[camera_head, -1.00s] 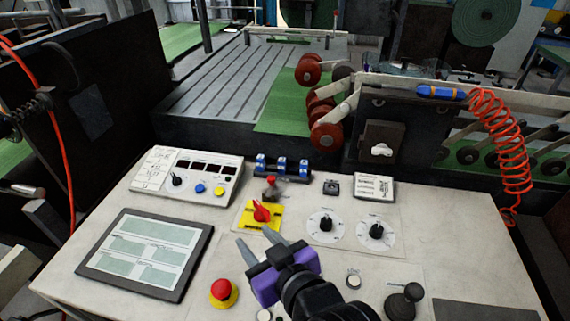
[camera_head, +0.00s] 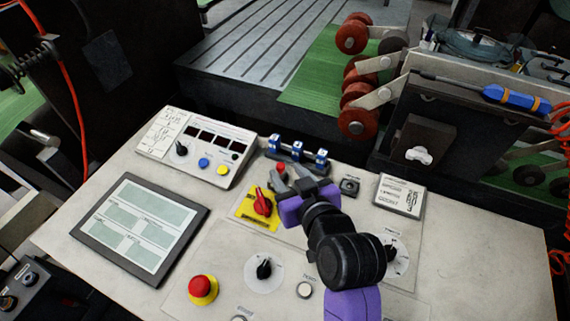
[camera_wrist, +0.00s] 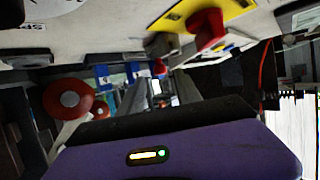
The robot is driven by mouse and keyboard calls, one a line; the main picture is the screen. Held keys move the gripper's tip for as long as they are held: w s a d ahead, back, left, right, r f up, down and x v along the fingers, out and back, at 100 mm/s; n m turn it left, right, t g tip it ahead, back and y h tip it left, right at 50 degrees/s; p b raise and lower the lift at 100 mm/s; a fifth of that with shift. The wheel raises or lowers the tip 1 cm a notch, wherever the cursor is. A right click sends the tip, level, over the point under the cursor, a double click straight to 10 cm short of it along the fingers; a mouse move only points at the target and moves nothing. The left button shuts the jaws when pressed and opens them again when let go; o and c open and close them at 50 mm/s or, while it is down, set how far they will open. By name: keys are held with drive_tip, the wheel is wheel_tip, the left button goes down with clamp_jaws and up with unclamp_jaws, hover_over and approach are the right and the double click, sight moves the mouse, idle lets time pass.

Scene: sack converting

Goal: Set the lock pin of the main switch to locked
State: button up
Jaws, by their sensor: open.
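The main switch (camera_head: 263,204) is a red rotary handle on a yellow plate (camera_head: 246,213) on the console. Just behind it stands a small red-topped pin (camera_head: 281,169), probably the lock pin; its lower part is hidden by my fingers. My gripper (camera_head: 284,177) is open, with its fingertips close to this pin; I cannot tell whether they touch it. In the wrist view, the red tip (camera_wrist: 160,67) shows ahead of my fingers (camera_wrist: 161,87). The red handle (camera_wrist: 208,28) and yellow plate (camera_wrist: 236,12) are at the top there.
A row of blue-and-white parts (camera_head: 298,150) stands close behind the pin. A screen (camera_head: 140,227), a button box (camera_head: 197,150) and a red emergency stop (camera_head: 203,289) lie to the left and front. A labelled block (camera_head: 400,195) and dial (camera_head: 396,258) are to the right.

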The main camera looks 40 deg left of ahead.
sight(282, 166)
drive_tip(key=shift+x, duration=1.6)
clamp_jaws()
